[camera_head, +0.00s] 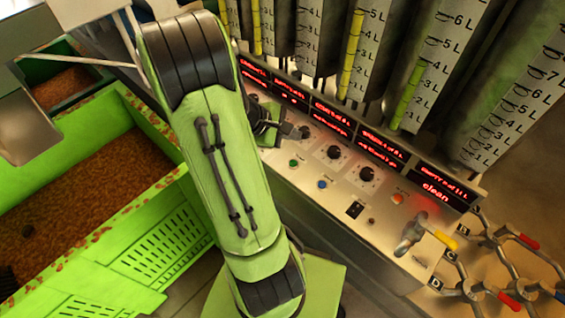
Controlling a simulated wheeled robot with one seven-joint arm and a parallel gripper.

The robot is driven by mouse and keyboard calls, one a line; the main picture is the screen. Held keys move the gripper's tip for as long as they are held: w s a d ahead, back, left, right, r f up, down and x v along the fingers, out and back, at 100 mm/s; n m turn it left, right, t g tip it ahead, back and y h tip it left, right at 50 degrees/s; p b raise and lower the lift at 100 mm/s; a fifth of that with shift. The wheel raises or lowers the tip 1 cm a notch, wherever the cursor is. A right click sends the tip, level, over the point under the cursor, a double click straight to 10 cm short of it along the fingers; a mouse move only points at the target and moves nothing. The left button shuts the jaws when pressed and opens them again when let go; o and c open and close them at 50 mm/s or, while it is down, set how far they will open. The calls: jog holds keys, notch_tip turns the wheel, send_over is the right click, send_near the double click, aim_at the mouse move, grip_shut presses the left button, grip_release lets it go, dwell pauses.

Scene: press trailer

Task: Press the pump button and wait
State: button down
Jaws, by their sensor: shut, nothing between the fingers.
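A grey control panel (325,196) slopes below the gauges. It has a green button (293,163), a blue button (322,184) and a lit red-orange button (397,198). The panel labels are too small to read, so I cannot tell which is the pump button. My gripper (289,131) is over the upper left of the panel, partly hidden by my green arm. It is shut and empty, up and left of the green button. Its fingertips are close to a black knob (305,131); I cannot tell whether they touch. The panel behind my arm is hidden.
More black knobs (367,175) and a black switch (355,209) stand on the panel. Red displays (333,119) and tall gauges (435,60) rise behind it. Valve handles (440,239) stick out at the right. A green crate (130,235) with brown contents is at left.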

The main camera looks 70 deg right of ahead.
jog(key=b, duration=0.8)
send_over(290, 165)
notch_tip(290, 165, down, 8)
jog(key=shift+d+r, duration=0.1)
jog(key=shift+f, duration=0.55)
dwell(1.1)
jog(key=shift+f, duration=0.35)
jog(key=shift+f+b, duration=0.4)
dwell(0.4)
jog(key=shift+r, duration=0.1)
jog(key=shift+r+p, duration=0.75)
jog(key=shift+p, duration=0.15)
